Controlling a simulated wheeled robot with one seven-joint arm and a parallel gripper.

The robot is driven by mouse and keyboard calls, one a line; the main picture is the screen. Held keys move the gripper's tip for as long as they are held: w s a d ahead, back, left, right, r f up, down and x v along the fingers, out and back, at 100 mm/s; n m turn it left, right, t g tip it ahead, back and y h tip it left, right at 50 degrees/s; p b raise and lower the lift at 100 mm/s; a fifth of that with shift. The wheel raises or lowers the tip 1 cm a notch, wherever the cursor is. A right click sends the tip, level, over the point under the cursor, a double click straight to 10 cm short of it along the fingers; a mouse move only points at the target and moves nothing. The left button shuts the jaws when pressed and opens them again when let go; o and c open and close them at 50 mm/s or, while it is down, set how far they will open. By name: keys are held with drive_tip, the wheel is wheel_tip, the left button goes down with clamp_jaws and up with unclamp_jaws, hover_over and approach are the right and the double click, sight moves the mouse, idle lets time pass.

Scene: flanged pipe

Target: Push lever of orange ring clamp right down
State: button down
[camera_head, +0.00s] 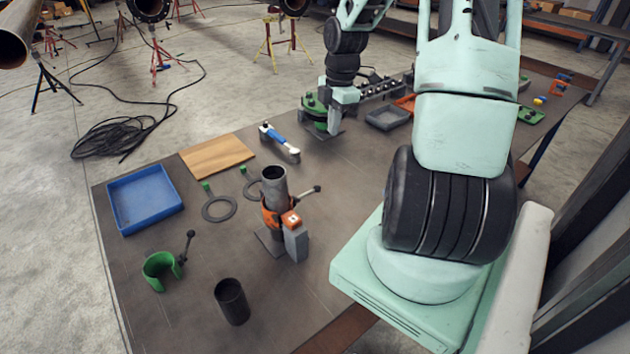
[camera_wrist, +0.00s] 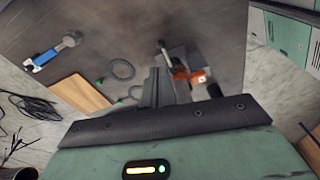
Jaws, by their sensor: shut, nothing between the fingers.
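The orange ring clamp (camera_head: 270,217) sits around an upright grey pipe (camera_head: 275,187) on the table. Its lever (camera_head: 307,193) sticks out to the right and slightly up, ending in a dark knob. The clamp (camera_wrist: 180,74) also shows in the wrist view, with the lever (camera_wrist: 167,56) and knob just beyond my fingers. My gripper (camera_wrist: 158,72) is shut and empty. In the head view my wrist hangs behind and right of the clamp, apart from the lever; the fingertips are hard to make out there.
A grey block with an orange top (camera_head: 294,240) stands right beside the clamp. A green clamp (camera_head: 160,268), a dark cylinder (camera_head: 232,301) and a blue tray (camera_head: 145,199) lie left and front. Flat rings (camera_head: 219,209), a wooden board (camera_head: 216,155) and a blue-handled tool (camera_head: 279,140) lie behind.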

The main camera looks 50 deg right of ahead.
wheel_tip(320, 180, up, 2)
drive_tip(key=shift+d+r, duration=0.1)
idle(0.7)
drive_tip(key=w+a+f+m+b, duration=0.15)
drive_tip(key=a+b, duration=0.35)
drive_tip(key=a, duration=2)
drive_tip(key=s+a+f+m+b, duration=0.2)
drive_tip(key=s+a+m+b, duration=0.2)
drive_tip(key=s+a, duration=1.3)
drive_tip(key=shift+a+f+h, duration=0.3)
drive_tip(key=shift+a, duration=0.85)
